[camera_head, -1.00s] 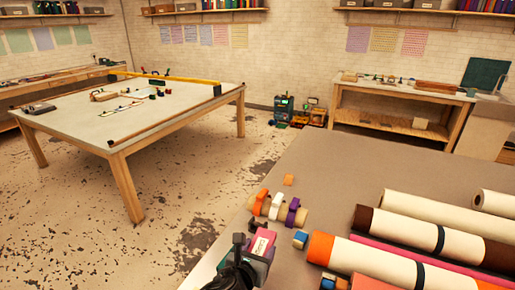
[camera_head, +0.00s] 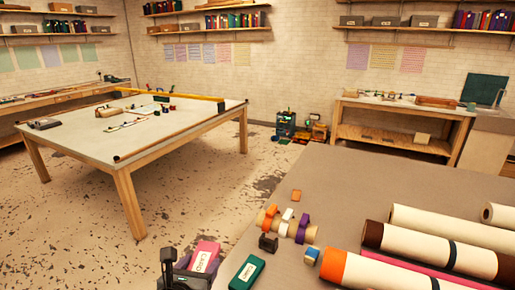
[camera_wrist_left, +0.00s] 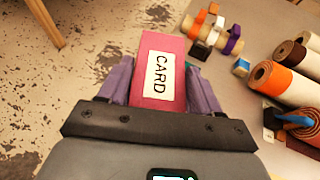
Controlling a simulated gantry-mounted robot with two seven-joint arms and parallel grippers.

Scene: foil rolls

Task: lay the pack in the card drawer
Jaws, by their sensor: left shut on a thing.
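My left gripper (camera_head: 184,272) is shut on a pink box-shaped pack (camera_head: 203,257) with a white label reading CARD. In the left wrist view the pack (camera_wrist_left: 158,105) sits between the two purple fingers (camera_wrist_left: 161,85), its label facing the camera. The pack is at the left edge of the near table in the head view. A green labelled box (camera_head: 247,271) is just right of it, its label too small to read. I cannot make out a card drawer in either view. My right gripper does not show.
The near table (camera_head: 345,190) carries coloured tape rolls (camera_head: 287,226), a small black object (camera_head: 268,242), a blue block (camera_head: 312,256) and several long rolls (camera_head: 415,245). A larger worktable (camera_head: 80,135) stands across the open floor. A bench (camera_head: 400,110) stands at the back right.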

